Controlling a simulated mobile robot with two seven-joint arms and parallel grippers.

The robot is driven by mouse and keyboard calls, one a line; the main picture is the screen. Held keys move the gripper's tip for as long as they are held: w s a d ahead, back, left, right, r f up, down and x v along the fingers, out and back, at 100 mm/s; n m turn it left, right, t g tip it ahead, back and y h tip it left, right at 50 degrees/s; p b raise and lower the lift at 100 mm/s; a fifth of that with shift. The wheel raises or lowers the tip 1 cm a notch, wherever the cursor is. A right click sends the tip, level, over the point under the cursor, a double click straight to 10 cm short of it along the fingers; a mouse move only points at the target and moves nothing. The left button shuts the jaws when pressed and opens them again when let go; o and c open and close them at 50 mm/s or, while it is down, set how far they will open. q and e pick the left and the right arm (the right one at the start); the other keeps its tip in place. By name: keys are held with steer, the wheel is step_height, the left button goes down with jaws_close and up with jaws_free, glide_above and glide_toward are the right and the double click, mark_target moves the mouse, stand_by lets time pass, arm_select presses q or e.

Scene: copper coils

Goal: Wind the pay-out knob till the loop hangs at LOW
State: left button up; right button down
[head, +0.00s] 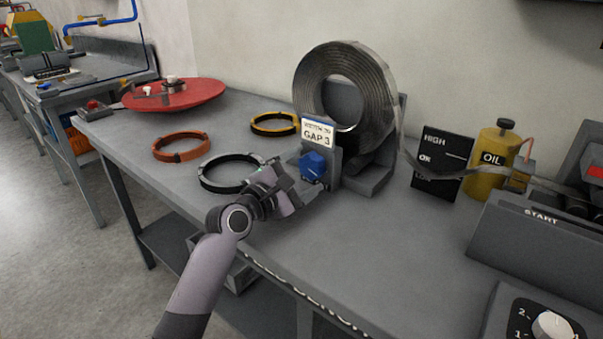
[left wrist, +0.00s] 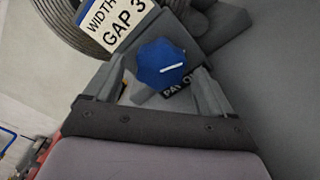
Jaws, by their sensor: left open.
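The blue pay-out knob (head: 314,166) sits on the front of the coil stand, below a white label reading GAP 3. It also shows in the left wrist view (left wrist: 161,63), with a white mark line on its face. My left gripper (head: 300,192) is open just in front of the knob; in the wrist view its fingers stand on either side, apart from it. The strip coil (head: 347,90) stands upright in its stand. The strip loop (head: 410,158) passes in front of the black HIGH/OK board (head: 441,160); the board's lowest line is hidden or unclear. My right gripper is not in view.
A yellow oil can (head: 492,160) stands right of the board. A grey machine marked START (head: 540,235) fills the right. Black, orange and yellow rings and a red disc (head: 200,94) lie to the left. The bench front centre is clear.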

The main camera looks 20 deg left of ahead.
arm_select(q)
steer(key=c, duration=1.1)
steer(key=shift+o, duration=0.2)
steer(key=shift+m, duration=0.3)
steer(key=shift+p, duration=0.3)
steer(key=m+p, duration=0.1)
steer(key=m, duration=0.3)
steer(key=m+p, duration=0.1)
steer(key=m, duration=0.2)
steer(key=shift+m, duration=0.4)
steer(key=shift+m+p, duration=0.35)
steer(key=shift+m, duration=0.75)
